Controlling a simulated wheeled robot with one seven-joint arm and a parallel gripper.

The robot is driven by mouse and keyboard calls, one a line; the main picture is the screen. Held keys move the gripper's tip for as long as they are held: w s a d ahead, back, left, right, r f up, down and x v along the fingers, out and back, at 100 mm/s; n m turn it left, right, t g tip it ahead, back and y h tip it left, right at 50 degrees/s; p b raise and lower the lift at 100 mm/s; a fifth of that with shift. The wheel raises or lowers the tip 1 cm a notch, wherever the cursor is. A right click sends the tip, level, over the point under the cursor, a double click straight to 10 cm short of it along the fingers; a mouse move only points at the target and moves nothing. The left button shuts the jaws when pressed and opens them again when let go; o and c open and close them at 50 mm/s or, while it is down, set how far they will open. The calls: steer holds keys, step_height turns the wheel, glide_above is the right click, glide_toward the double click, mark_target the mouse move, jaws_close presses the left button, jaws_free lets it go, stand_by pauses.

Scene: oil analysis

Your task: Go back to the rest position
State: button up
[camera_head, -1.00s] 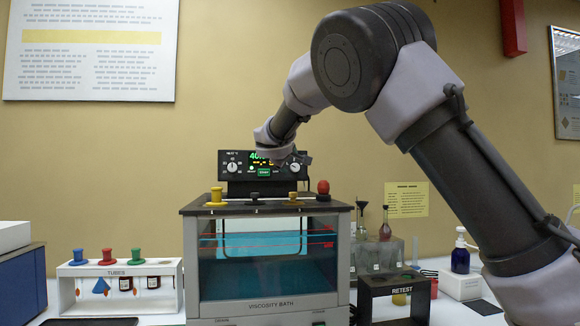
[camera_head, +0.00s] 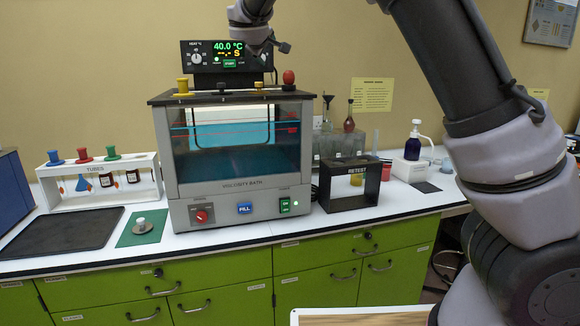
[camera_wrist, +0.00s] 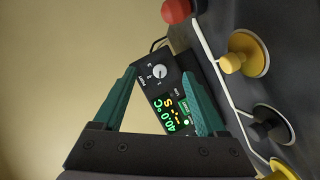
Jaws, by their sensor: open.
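My gripper (camera_wrist: 165,95) shows in the wrist view with its two green fingers spread and nothing between them. In the head view my gripper (camera_head: 272,45) is high, in front of the right part of the control panel (camera_head: 213,58), which reads 40.0 °C. The viscosity bath (camera_head: 235,183) stands below it on the counter. In the wrist view the control panel (camera_wrist: 167,100) lies beyond the fingers, and the bath's top with yellow, black and red knobs runs along the right. The fingertips look apart from the knobs.
On the counter are a tubes rack (camera_head: 100,187) with several tubes, a black mat (camera_head: 60,232), a green pad (camera_head: 141,228) with a small metal weight-like piece, a retest stand (camera_head: 350,188) and a pump bottle (camera_head: 413,142). Green drawers (camera_head: 215,300) lie below.

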steer(key=d+f+m+g+h, duration=0.1)
steer(key=d+f+m+g, duration=0.25)
steer(key=d, duration=1.25)
steer(key=s+d+f+m+g, duration=0.35)
steer(key=s+d+m, duration=0.25)
steer(key=s+d, duration=0.5)
steer(key=s+d+f+m+g+y, duration=0.1)
steer(key=s+d, duration=0.3)
steer(key=s, duration=0.2)
steer(key=s+d+m+y, duration=0.2)
steer(key=s+d, duration=0.1)
steer(key=s, duration=0.3)
steer(key=s+a+f+m, duration=0.1)
steer(key=s, duration=0.7)
steer(key=s+a+f+m+y, duration=0.1)
steer(key=s+f, duration=0.1)
steer(key=s, duration=0.6)
steer(key=shift+f+y, duration=0.25)
steer(key=shift+y, duration=0.05)
steer(key=shift+s+m, duration=0.1)
steer(key=shift+m, duration=0.15)
